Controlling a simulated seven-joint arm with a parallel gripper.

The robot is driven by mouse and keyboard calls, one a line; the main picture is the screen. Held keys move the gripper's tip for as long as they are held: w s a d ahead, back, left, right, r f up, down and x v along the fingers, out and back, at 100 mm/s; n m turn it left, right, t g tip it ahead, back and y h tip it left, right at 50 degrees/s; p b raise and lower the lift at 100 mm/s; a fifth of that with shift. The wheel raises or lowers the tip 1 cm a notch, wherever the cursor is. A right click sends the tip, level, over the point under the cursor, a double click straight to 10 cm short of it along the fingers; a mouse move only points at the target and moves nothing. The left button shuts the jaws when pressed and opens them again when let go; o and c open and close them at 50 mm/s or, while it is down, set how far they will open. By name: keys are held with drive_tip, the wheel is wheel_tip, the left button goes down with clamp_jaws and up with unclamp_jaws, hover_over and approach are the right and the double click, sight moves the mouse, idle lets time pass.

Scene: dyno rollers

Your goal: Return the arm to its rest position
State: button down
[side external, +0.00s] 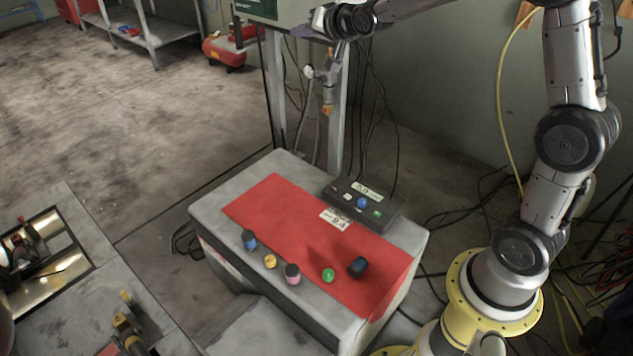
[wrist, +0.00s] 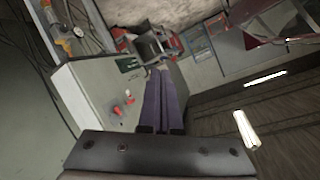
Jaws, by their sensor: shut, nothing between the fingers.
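My arm stands at the right in the side external view and reaches left along the top edge, well above the red-topped table. My gripper (wrist: 164,72) shows in the wrist view with its two dark fingers together and nothing between them. The wrist is at the top of the side external view, near a grey-green cabinet (side external: 262,8). My gripper touches none of the small objects on the table.
The table's red mat (side external: 275,205) holds a blue piece (side external: 250,240), yellow piece (side external: 270,261), pink piece (side external: 293,276), green piece (side external: 328,275) and dark piece (side external: 357,267). A control box (side external: 385,212) sits behind them. A metal post (side external: 275,95) and hanging cables stand behind the table.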

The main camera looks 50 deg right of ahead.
drive_tip(key=s+a+r+n+g+y, duration=0.1)
drive_tip(key=s+a+r+n, duration=0.2)
drive_tip(key=s, duration=0.7)
drive_tip(key=s+a+r+n+y, duration=0.1)
drive_tip(key=s+a+r, duration=0.2)
drive_tip(key=s+a, duration=0.5)
drive_tip(key=s+f+n+g, duration=0.2)
drive_tip(key=s+f, duration=0.4)
drive_tip(key=s, duration=0.5)
drive_tip(key=s+f+n+g, duration=0.2)
drive_tip(key=s+f+g, duration=0.3)
drive_tip(key=s, duration=0.6)
wheel_tip(320, 180, down, 2)
drive_tip(key=shift+s+f+n, duration=0.25)
drive_tip(key=shift+s+n, duration=0.05)
